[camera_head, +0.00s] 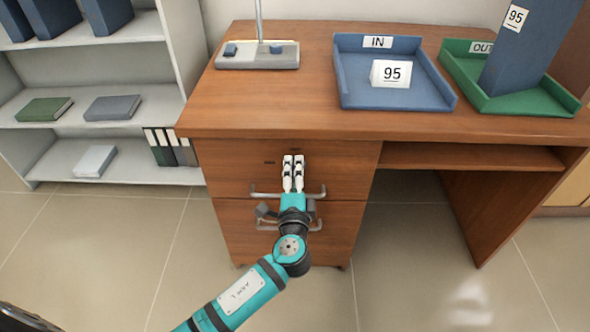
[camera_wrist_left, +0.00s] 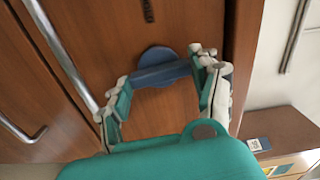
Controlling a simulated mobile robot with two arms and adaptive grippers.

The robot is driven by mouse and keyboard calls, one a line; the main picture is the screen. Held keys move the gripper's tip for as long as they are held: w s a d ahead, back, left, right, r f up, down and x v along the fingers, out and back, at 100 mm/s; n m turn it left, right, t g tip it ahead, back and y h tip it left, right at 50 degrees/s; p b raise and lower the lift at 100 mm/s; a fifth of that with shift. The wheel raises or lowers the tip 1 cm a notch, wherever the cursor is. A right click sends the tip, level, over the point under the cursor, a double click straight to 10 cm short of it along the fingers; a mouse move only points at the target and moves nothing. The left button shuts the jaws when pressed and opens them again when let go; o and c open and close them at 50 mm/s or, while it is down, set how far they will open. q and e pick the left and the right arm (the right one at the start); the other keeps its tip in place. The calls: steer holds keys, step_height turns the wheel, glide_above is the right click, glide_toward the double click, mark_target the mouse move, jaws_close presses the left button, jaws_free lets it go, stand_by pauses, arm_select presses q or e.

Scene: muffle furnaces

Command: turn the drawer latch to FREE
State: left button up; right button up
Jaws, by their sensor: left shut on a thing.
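The drawer latch (camera_wrist_left: 163,67) is a blue-grey knob with a raised bar, on the brown drawer front, in the left wrist view. My left gripper (camera_wrist_left: 163,74) has one finger at each end of the bar and is shut on it. In the head view my left gripper (camera_head: 293,161) reaches the upper drawer (camera_head: 228,172) of the desk and hides the latch. Small dark labels (camera_head: 269,162) are on the drawer front, one also in the left wrist view (camera_wrist_left: 148,10); I cannot read them. My right gripper is not in view.
The drawer handle (camera_head: 262,193) runs just below the gripper, with another handle lower down. On the desk top (camera_head: 310,100) are a blue IN tray (camera_head: 350,97), a green OUT tray (camera_head: 535,106) and a lamp base (camera_head: 258,61). A shelf (camera_head: 85,109) stands left; the floor in front is open.

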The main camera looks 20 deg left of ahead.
arm_select(q)
steer(key=shift+m, duration=0.5)
steer(key=shift+p, duration=0.3)
steer(key=o, duration=1.2)
steer(key=v, duration=1.2)
